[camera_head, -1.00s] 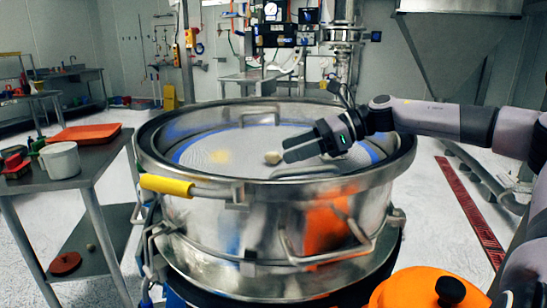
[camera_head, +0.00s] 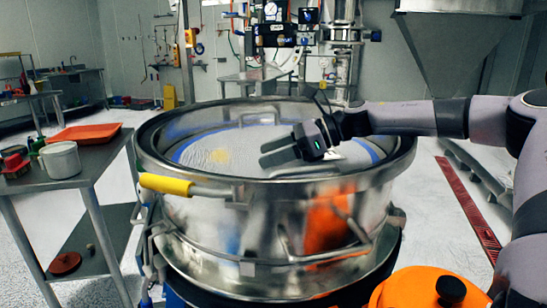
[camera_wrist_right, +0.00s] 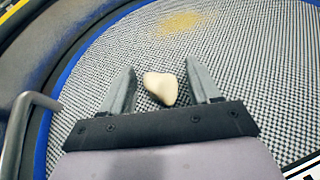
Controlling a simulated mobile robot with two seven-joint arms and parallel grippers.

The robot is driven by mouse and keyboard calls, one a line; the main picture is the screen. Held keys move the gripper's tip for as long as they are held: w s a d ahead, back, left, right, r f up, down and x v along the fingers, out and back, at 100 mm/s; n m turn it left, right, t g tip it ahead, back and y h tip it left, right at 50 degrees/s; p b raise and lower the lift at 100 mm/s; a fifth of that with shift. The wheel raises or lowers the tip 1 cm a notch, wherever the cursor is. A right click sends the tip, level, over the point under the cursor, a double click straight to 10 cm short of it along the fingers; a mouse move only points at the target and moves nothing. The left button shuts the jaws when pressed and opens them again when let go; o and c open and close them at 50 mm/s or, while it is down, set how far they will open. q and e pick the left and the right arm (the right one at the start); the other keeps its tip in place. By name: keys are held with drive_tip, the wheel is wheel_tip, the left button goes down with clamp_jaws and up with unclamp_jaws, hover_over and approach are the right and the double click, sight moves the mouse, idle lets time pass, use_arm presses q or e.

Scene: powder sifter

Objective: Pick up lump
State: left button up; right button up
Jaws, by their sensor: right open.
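The lump (camera_wrist_right: 161,88) is a small cream-coloured piece lying on the grey mesh of the sifter. In the right wrist view it sits between the two open fingers of my right gripper (camera_wrist_right: 160,90), with a gap to the right finger and to the left finger. In the head view my right gripper (camera_head: 272,153) is over the mesh inside the sifter (camera_head: 240,215), and it hides the lump there. My left gripper is not in view.
The sifter's steel rim surrounds the mesh, with a bar handle (camera_wrist_right: 25,108) at the left in the wrist view. A yellow powder patch (camera_wrist_right: 183,24) lies beyond the lump. A side table (camera_head: 95,160) holds an orange tray (camera_head: 84,134) and a white container (camera_head: 60,160).

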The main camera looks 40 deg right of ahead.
drive_tip(key=c, duration=1)
